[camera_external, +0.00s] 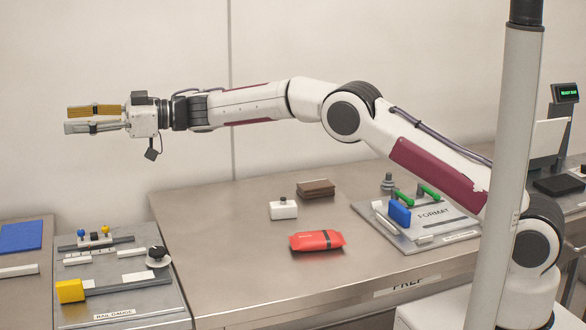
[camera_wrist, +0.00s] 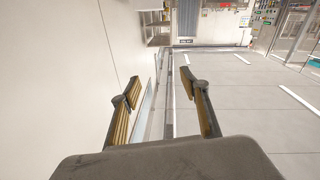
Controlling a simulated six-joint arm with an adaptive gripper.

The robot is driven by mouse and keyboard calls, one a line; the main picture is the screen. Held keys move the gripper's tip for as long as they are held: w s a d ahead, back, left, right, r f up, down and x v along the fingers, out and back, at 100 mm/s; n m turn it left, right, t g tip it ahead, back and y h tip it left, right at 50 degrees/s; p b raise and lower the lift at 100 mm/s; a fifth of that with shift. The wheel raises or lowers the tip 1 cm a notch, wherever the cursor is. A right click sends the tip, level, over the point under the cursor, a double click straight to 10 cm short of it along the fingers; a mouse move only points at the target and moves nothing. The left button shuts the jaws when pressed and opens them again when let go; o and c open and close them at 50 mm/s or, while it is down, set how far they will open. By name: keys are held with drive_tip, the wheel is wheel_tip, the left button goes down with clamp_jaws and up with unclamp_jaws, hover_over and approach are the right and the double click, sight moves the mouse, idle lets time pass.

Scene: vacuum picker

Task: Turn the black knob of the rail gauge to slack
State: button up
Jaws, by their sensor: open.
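The rail gauge (camera_external: 125,304) is a grey plate at the lower left of the external view, with its name on a front label. Its black knob (camera_external: 157,253) stands on a pale round base at the plate's right side. The knob's setting is too small to read. My gripper (camera_external: 68,120) is stretched out to the left, high above the rail gauge and well clear of the knob. It is open and empty. In the wrist view its two fingers (camera_wrist: 160,90) stand apart with nothing between them; the gauge and knob do not show there.
The gauge also carries a yellow block (camera_external: 70,291), rails and small blue and yellow knobs. A wall stands behind.

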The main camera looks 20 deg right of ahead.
drive_tip(key=w+r+m+t+h, duration=0.1)
drive_tip(key=w+r+m+t, duration=0.1)
drive_tip(key=w+m+t, duration=0.15)
drive_tip(key=m+g+h, duration=0.2)
drive_tip(key=m+h, duration=0.6)
drive_tip(key=h, duration=0.7)
approach(151, 253)
drive_tip(key=shift+s+d+f+n, duration=0.1)
drive_tip(key=shift+s+f+n, duration=0.05)
drive_tip(key=shift+s+n, duration=0.15)
drive_tip(key=shift+w, duration=0.1)
drive_tip(key=shift+t, duration=0.25)
drive_tip(key=shift+x, duration=3.85)
